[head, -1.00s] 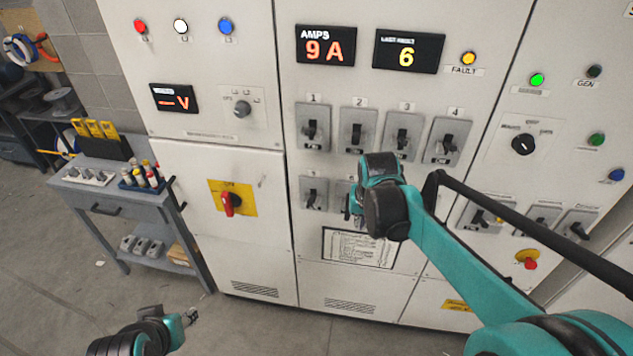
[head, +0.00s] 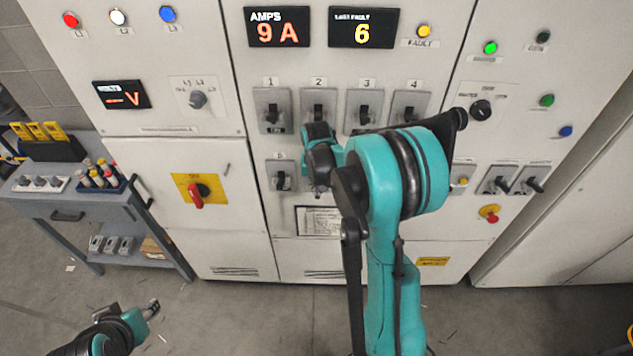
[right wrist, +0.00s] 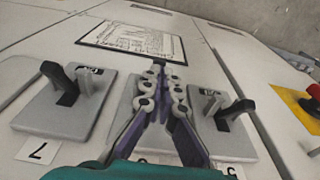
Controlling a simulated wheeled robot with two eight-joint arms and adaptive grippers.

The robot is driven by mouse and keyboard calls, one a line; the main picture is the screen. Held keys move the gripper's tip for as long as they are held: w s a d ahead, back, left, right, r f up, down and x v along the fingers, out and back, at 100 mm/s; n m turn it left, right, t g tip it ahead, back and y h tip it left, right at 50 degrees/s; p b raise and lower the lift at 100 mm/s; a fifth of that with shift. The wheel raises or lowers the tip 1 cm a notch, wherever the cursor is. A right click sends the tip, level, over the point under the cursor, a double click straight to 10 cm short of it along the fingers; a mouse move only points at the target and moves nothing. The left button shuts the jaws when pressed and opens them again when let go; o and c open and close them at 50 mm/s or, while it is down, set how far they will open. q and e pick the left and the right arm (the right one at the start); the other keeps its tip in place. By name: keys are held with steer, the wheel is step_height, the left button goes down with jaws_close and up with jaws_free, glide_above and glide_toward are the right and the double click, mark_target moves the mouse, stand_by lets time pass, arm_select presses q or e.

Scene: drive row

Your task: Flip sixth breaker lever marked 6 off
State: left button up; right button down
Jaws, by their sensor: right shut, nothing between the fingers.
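Breaker 6's grey plate (right wrist: 124,108) is the middle one in the right wrist view, between a plate labelled 7 (right wrist: 60,115) and a plate to its right (right wrist: 235,130). My right gripper (right wrist: 158,78) is shut and empty, in front of breaker 6; its fingers cover most of the lever, so I cannot tell the lever's position or whether they touch it. In the head view my right gripper (head: 318,190) hides breaker 6, right of the lower-row first breaker (head: 281,176). My left gripper (head: 152,308) is low at the left, away from the panel; its jaws are unclear.
An upper row holds breakers 1 (head: 271,110) to 4 (head: 408,108). Displays read 9 A (head: 277,27) and last fault 6 (head: 363,27). A notice (head: 318,220) is below the lower row. A grey cart (head: 85,205) stands at the left; open floor lies before the panel.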

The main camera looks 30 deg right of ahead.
mark_target(317, 197)
steer(key=shift+f, duration=0.6)
steer(key=f+b, duration=0.1)
steer(key=f+t+h+b, duration=0.1)
steer(key=b, duration=0.1)
steer(key=shift+s, duration=0.2)
steer(key=shift+a+f+t+b, duration=0.1)
steer(key=shift+f+t+b, duration=0.1)
steer(key=shift+t+b, duration=0.4)
steer(key=shift+r, duration=0.15)
